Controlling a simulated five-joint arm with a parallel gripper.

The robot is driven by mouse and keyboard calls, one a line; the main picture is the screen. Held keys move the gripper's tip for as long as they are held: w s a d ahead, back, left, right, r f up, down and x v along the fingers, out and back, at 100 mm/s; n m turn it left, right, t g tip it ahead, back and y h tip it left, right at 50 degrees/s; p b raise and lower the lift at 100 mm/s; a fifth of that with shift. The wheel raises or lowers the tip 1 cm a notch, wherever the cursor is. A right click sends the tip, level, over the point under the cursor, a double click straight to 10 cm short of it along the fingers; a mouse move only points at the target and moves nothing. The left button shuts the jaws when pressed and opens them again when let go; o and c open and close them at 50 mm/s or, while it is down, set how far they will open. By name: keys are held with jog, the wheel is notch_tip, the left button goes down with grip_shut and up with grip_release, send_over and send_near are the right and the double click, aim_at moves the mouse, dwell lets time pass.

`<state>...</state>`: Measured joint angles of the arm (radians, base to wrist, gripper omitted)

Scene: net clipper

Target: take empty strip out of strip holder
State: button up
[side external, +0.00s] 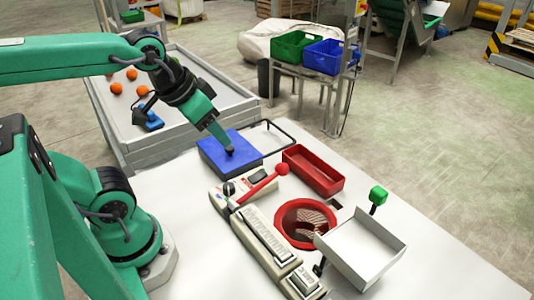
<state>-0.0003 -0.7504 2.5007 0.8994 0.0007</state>
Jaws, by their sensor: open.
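The long beige clipper (240,224) lies diagonally on the white table, with a red lever (262,184) ending in a red ball. A narrow, light channel runs along its front part and looks like the strip holder (264,238). Whether a strip lies in it is too small to tell. My gripper (229,148) points down at the blue block (216,158) behind the clipper, well away from the channel. It is open, though its fingers overlap in this view. I cannot tell whether it touches the block, and nothing shows held.
A red tray (331,188), a red round bowl with netting (282,218) and a white tray (347,262) with a green knob (378,195) stand right of the clipper. A black wire frame (287,128) is behind. A bin with orange balls (116,88) adjoins the table.

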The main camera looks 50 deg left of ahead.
jog(key=shift+d, duration=0.1)
jog(key=n+g, duration=0.5)
jog(key=n, duration=1.2)
send_near(264, 230)
jog(key=shift+w+a, duration=0.2)
jog(key=shift+a, duration=0.25)
jog(key=shift+s+d+f+n+g, duration=0.1)
jog(key=shift+d+f+n+g, duration=0.2)
jog(key=shift+d+f+n, duration=0.2)
jog(key=shift+f, duration=1.25)
jog(key=shift+f, duration=2.6)
